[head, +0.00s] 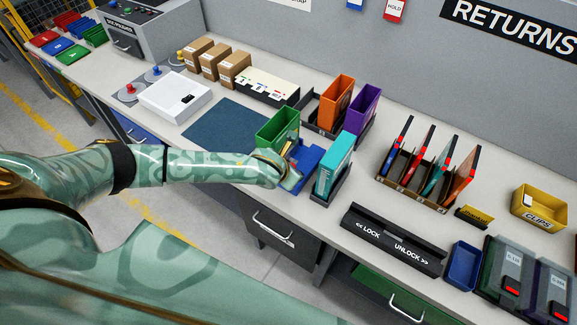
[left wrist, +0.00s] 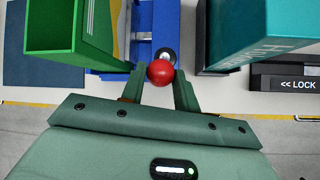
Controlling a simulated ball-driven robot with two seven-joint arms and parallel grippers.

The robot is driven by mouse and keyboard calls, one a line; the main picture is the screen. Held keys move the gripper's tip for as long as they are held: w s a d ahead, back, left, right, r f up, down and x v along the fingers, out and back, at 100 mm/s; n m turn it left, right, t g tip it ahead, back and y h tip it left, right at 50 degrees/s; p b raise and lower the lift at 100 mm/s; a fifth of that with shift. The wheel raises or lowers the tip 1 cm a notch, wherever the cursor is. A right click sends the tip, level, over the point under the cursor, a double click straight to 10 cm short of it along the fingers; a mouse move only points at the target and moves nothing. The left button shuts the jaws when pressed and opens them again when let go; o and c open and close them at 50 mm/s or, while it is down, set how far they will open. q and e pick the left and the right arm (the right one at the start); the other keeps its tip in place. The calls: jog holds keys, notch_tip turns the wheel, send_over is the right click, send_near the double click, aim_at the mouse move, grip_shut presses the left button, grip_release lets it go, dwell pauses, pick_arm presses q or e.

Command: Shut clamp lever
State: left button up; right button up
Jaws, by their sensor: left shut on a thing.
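The clamp has a blue body (head: 308,155) in the head view, between a green box file (head: 278,128) and a teal box file (head: 333,165). In the left wrist view its blue base (left wrist: 183,40) has a metal part in the middle. The lever's red ball knob (left wrist: 160,72) sits between my left fingertips. My left gripper (left wrist: 160,82) is shut on this knob, and it also shows in the head view (head: 287,172), at the clamp's near side. My right gripper is not in view.
The green and teal files stand close on either side of my left gripper. A black LOCK/UNLOCK sign (head: 393,240) lies at the bench's front edge. Orange (head: 336,103) and purple (head: 361,110) files stand behind. A dark blue mat (head: 222,137) lies bare to the left.

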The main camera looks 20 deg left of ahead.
pick_arm(q)
jog(key=shift+s+f, duration=0.2)
jog(key=shift+f, duration=0.05)
jog(key=o, duration=1)
jog(key=shift+c, duration=0.2)
jog(key=shift+w, duration=0.15)
jog(key=shift+r, duration=0.1)
jog(key=p+v, duration=0.3)
jog(key=v, duration=1.3)
jog(key=shift+p, duration=0.3)
jog(key=shift+r, duration=0.15)
